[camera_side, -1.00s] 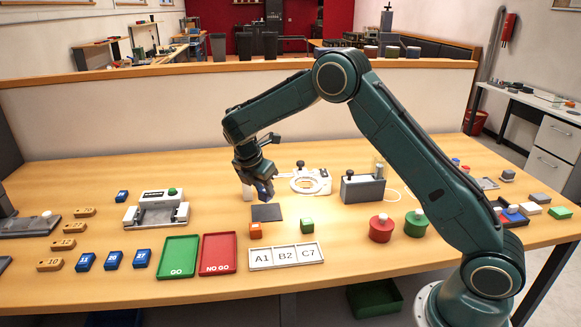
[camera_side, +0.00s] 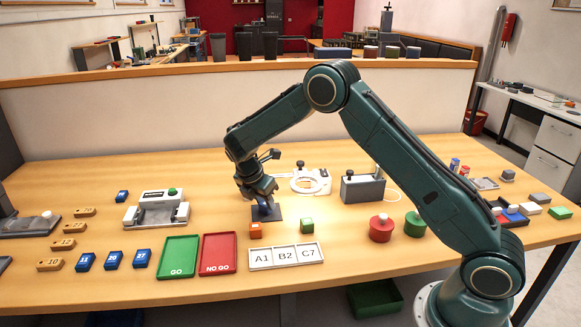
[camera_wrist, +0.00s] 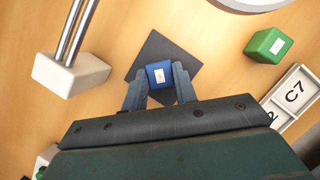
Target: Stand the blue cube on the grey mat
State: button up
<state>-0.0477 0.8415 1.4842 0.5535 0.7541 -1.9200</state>
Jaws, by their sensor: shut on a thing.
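The blue cube (camera_wrist: 160,74) with a white label is between the two fingers of my gripper (camera_wrist: 160,84) in the wrist view. My gripper is shut on it. In the side view my gripper (camera_side: 263,207) points down over the grey mat (camera_side: 283,212), and the cube is mostly hidden by the fingers. The dark grey mat also shows around the cube in the wrist view (camera_wrist: 154,46). The cube is at or just above the mat; I cannot tell whether it touches.
An orange cube (camera_side: 256,229) stands close in front of the mat, and a green cube (camera_side: 307,226) to its right. A white tray marked A1, B2, C7 (camera_side: 286,267) lies in front. A white ring fixture (camera_side: 325,187) stands behind, with a grey block (camera_side: 363,189) to the right.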

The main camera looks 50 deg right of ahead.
jog(key=o, duration=0.9)
jog(key=shift+o, duration=0.2)
jog(key=v, duration=1.2)
jog(key=shift+r, duration=0.2)
jog(key=shift+d, duration=0.1)
